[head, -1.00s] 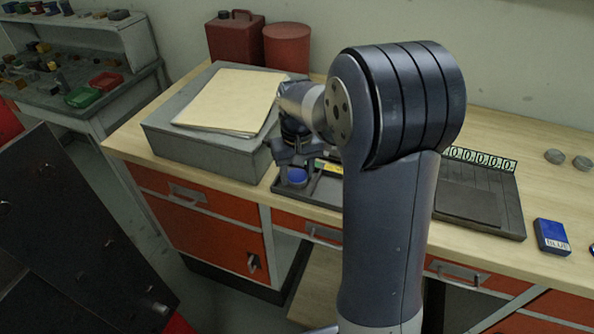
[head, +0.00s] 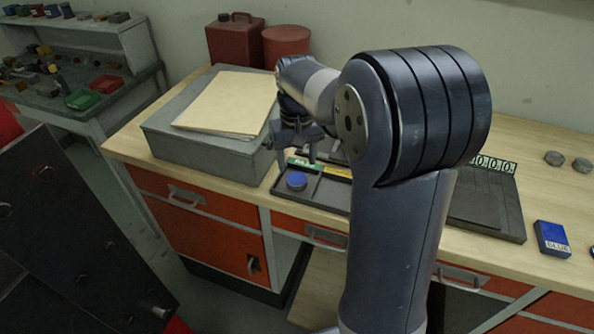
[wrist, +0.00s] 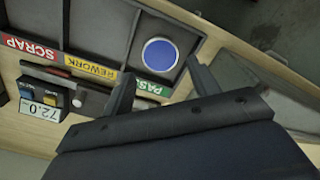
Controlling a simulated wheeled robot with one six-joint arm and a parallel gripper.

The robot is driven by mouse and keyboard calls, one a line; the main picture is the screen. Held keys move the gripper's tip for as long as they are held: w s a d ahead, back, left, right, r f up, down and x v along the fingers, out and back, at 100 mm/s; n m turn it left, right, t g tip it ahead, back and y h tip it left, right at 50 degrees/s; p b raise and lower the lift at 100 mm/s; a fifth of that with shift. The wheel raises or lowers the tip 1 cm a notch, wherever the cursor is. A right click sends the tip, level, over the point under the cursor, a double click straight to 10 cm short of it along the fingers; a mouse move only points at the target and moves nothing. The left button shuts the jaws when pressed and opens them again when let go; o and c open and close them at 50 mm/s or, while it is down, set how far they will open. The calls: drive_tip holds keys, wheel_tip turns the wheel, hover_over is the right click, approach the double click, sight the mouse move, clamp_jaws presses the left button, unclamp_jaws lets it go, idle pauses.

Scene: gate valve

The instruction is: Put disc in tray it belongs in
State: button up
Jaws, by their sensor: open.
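The blue disc (head: 297,180) lies flat in the left end compartment of a black divided tray (head: 334,199). In the wrist view the disc (wrist: 160,54) is in the compartment beside the green PASS label (wrist: 148,88); the yellow REWORK label (wrist: 90,68) and red SCRAP label (wrist: 38,50) mark the others. My gripper (head: 299,155) is open and empty, above and slightly behind the disc, apart from it. In the wrist view its fingers (wrist: 160,80) are spread, with nothing between them. My arm hides the tray's right part in the head view.
A grey case (head: 210,140) with a folder (head: 225,100) stands close left of my gripper. A small device with a numeric display (wrist: 42,108) sits behind the tray. To the right are a rack with number tags (head: 495,210), a blue box (head: 552,238) and grey discs (head: 554,158).

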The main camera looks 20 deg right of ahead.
sight(297, 179)
wheel_tip(297, 179, up, 7)
drive_tip(key=shift+f, duration=0.15)
drive_tip(key=shift+f, duration=0.1)
wheel_tip(297, 179, down, 12)
drive_tip(key=shift+f, duration=0.1)
wheel_tip(297, 179, up, 3)
drive_tip(key=shift+f, duration=0.15)
drive_tip(key=shift+r, duration=0.55)
drive_tip(key=shift+f, duration=0.1)
